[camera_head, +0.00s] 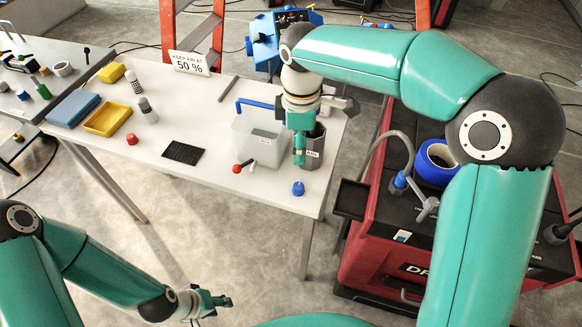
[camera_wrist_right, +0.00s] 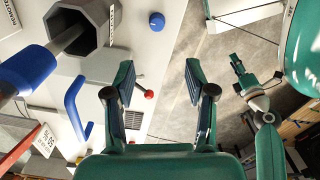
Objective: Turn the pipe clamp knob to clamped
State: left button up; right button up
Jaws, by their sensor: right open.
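No part is plainly labelled as the pipe clamp knob. A small red-tipped lever (camera_head: 237,169) sits at the front of a translucent bin (camera_head: 262,150) on the white table. Its red ball (camera_wrist_right: 149,94) shows between my right gripper's fingers in the right wrist view, apart from them. A blue knob (camera_head: 298,188) stands near the table's front right corner; it also shows in the wrist view (camera_wrist_right: 157,21). My right gripper (camera_head: 299,152) points down beside the bin, open and empty. My left gripper (camera_head: 218,301) hangs low in front of the table; its finger opening is unclear.
A dark grey octagonal container (camera_head: 312,150) stands right of the bin, close to my right gripper. A blue pipe (camera_head: 255,103) rises behind the bin. A red cart (camera_head: 385,255) with a blue roll (camera_head: 436,162) stands at right. The table's front middle is largely clear.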

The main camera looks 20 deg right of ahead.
aim_at(298, 186)
jog(key=f, duration=1.1)
jog(key=f+p, duration=0.1)
jog(key=f, duration=0.4)
jog(key=shift+w+f, duration=0.25)
jog(key=shift+f, duration=0.1)
jog(key=shift+c, duration=0.3)
grip_shut()
